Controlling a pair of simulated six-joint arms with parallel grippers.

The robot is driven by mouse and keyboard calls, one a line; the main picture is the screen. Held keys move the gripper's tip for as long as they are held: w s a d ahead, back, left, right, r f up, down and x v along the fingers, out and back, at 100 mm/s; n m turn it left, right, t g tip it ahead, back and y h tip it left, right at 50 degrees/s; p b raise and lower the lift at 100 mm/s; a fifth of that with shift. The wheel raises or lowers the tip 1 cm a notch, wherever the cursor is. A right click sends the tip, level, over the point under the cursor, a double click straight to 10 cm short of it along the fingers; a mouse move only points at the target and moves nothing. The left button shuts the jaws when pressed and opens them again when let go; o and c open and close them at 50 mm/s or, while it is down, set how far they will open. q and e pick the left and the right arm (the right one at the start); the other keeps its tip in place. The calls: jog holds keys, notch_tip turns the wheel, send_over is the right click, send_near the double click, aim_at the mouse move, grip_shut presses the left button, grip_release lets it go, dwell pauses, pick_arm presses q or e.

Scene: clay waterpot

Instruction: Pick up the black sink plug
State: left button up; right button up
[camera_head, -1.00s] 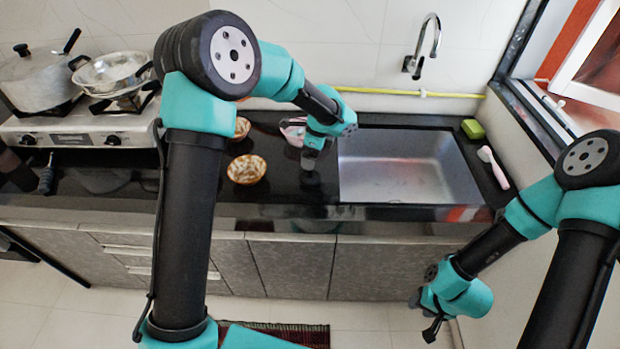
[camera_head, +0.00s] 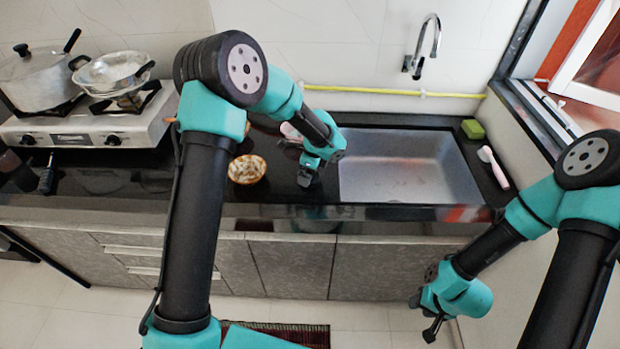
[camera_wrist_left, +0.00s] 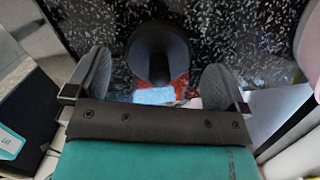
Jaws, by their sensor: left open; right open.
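The black sink plug (camera_wrist_left: 158,45) shows in the left wrist view as a dark, rounded shape on the speckled black counter, with a narrower part towards my gripper. My left gripper (camera_wrist_left: 157,82) is open, with one finger on each side of the plug and visible gaps between. In the head view my left gripper (camera_head: 305,178) is low over the counter, left of the sink; the plug cannot be made out there. My right gripper (camera_head: 432,330) is open, hanging in front of the cabinets at lower right, far from the plug.
A patterned bowl (camera_head: 247,169) stands left of my left gripper. The steel sink (camera_head: 405,165) is to its right, with a tap (camera_head: 425,45) behind. A green sponge (camera_head: 473,129) and a white-pink brush (camera_head: 493,167) lie right of the sink. A stove (camera_head: 85,125) with pots is far left.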

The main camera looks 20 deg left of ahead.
pick_arm(q)
jog(key=shift+a+f, duration=0.2)
jog(key=shift+f, duration=0.95)
jog(key=c, duration=0.9)
jog(key=shift+r, duration=0.1)
jog(key=shift+r, duration=1.4)
jog(key=shift+s+r, duration=0.1)
jog(key=shift+r, duration=0.3)
jog(key=s+d, duration=0.1)
jog(key=s, duration=0.4)
jog(key=s+d, duration=0.2)
jog(key=s, duration=0.3)
jog(key=s+d+r, duration=0.1)
jog(key=s, duration=0.4)
jog(key=shift+s+d+r, duration=0.1)
jog(key=shift+d, duration=0.15)
